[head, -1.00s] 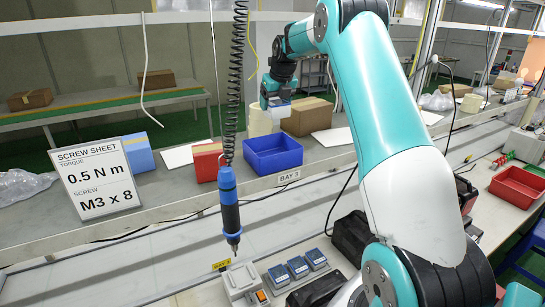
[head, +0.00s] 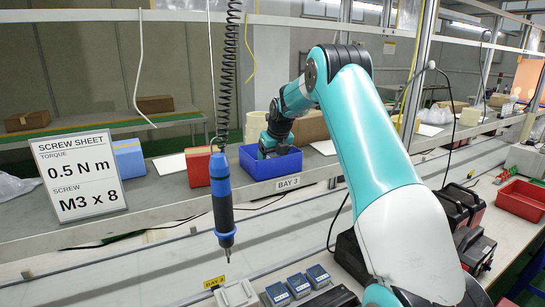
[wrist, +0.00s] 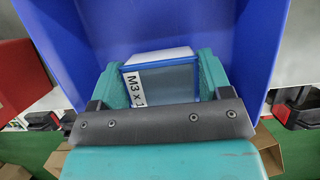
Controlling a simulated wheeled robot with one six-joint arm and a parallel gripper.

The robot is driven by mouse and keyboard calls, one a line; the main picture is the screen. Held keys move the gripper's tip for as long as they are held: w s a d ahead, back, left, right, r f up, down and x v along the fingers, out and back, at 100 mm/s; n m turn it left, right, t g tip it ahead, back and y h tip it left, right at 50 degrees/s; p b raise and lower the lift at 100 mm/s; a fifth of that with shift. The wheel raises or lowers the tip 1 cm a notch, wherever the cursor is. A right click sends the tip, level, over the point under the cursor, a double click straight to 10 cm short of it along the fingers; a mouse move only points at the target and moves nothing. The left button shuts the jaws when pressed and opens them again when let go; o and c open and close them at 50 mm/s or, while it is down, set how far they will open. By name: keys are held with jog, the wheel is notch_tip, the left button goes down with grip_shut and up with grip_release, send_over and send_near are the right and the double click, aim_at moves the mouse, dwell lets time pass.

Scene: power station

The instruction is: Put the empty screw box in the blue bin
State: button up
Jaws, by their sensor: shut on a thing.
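The blue bin (head: 278,167) stands on the shelf behind the BAY 3 tag. My gripper (head: 274,147) points down into it, with the fingertips hidden behind its front wall in the head view. In the wrist view my gripper (wrist: 160,78) is shut on the screw box (wrist: 168,82), a small clear-looking box with blue edges and a white label reading "M3 x 1", the rest cut off. The bin's blue walls (wrist: 150,25) surround the box there. I cannot tell whether the box touches the bin floor.
A red bin (head: 199,166) stands just left of the blue bin. The screw sheet sign (head: 78,175) stands at left. A cardboard box (head: 310,126) is behind my arm.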

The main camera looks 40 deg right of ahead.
jog(key=shift+f, duration=0.15)
jog(key=o, duration=0.9)
jog(key=shift+f, duration=0.1)
jog(key=b+v, duration=0.1)
jog(key=v, duration=1.1)
jog(key=shift+b, duration=0.3)
